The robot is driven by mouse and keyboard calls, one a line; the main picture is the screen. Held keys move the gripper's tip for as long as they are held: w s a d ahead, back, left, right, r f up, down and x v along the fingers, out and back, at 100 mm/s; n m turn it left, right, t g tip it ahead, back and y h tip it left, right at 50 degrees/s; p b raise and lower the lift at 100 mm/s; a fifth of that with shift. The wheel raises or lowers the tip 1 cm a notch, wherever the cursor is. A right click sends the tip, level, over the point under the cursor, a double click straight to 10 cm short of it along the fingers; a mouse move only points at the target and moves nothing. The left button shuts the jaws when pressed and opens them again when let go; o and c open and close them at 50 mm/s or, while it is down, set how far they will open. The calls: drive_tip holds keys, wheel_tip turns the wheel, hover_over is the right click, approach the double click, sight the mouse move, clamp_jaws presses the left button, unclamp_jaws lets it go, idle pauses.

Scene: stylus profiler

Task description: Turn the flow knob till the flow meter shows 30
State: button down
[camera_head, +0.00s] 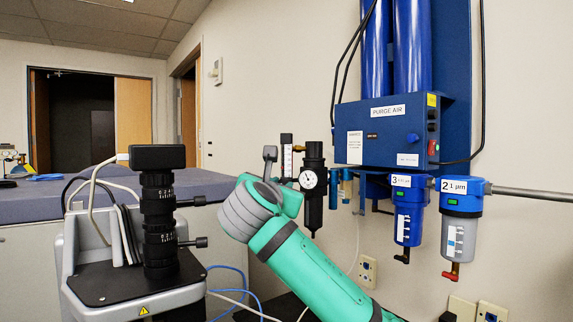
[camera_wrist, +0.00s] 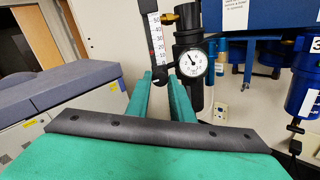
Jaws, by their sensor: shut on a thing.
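The flow meter is a narrow upright tube with a white numbered scale. It shows in the wrist view (camera_wrist: 155,40) and, small, left of the black regulator in the head view (camera_head: 287,155). Its float is too small to read with certainty. In the wrist view my gripper (camera_wrist: 160,76) has its two green fingers at the dark lower end of the meter, where the flow knob sits.
A black regulator with a round dial gauge (camera_wrist: 192,63) stands close to the right of the fingers. The blue purge air panel (camera_head: 385,130) and two blue filters (camera_head: 461,225) hang farther right. A black-columned instrument (camera_head: 158,225) stands at left.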

drive_tip(key=shift+d, duration=0.1)
drive_tip(key=n, duration=1)
drive_tip(key=shift+r+n, duration=0.15)
drive_tip(key=shift+n, duration=0.15)
idle(0.9)
drive_tip(key=shift+n, duration=1.2)
drive_tip(key=n, duration=0.3)
